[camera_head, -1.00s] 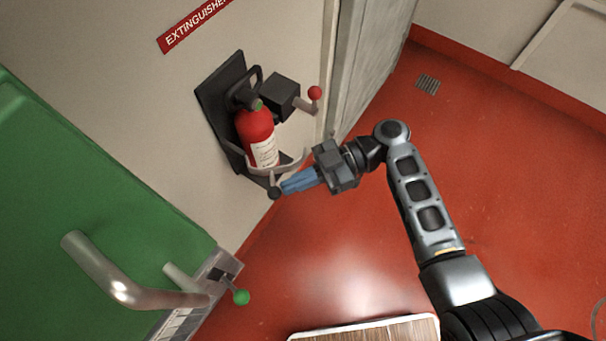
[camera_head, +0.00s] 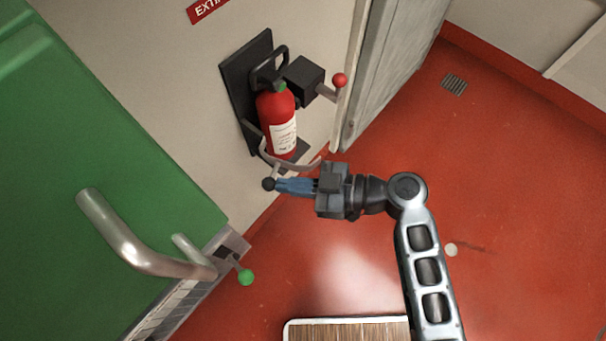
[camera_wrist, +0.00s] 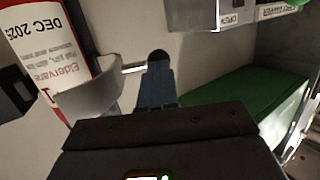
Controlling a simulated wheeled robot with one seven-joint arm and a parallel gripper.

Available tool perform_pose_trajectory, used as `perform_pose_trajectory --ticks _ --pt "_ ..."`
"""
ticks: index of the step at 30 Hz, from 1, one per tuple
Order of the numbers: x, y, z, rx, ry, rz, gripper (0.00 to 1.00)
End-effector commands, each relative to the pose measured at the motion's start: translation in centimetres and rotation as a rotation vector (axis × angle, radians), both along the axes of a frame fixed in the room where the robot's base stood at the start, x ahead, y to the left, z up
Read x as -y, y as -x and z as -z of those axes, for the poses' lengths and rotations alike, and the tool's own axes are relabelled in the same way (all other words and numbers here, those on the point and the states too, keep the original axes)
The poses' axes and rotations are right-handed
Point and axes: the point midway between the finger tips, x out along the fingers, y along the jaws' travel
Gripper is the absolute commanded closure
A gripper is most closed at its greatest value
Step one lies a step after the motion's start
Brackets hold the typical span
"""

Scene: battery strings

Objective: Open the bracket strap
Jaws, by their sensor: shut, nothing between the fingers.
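The bracket strap (camera_head: 296,166) is a pale grey curved band across the front of the red extinguisher (camera_head: 278,125), near its base. A dark ball knob (camera_head: 268,184) sticks out from it on a short stem. My gripper (camera_head: 279,185) has its blue fingers together, their tips at the knob. Whether they touch it is unclear. In the wrist view, the knob (camera_wrist: 158,57) shows just beyond the blue fingers (camera_wrist: 156,82), and the strap (camera_wrist: 92,97) curves beside the extinguisher (camera_wrist: 48,45). The strap's far end is partly hidden.
The extinguisher sits on a black wall bracket (camera_head: 236,95). A black box (camera_head: 303,78) with a red-knobbed lever (camera_head: 340,81) is beside it. A green panel (camera_head: 90,140) with a metal handle (camera_head: 128,248) stands left. Red floor (camera_head: 520,210) is open at right.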

Motion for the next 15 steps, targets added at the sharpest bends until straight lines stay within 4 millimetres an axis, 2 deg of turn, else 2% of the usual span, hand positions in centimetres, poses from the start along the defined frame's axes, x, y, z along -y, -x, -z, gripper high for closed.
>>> perform_pose_trajectory --ticks 1,8,15 --pt "-0.7 0.6 0.4 0.0 -0.002 0.041 1.0" --pt "-2.9 1.3 0.5 0.001 -0.002 0.237 1.0" --pt "-4.6 1.3 0.4 0.002 -0.001 0.233 1.0"
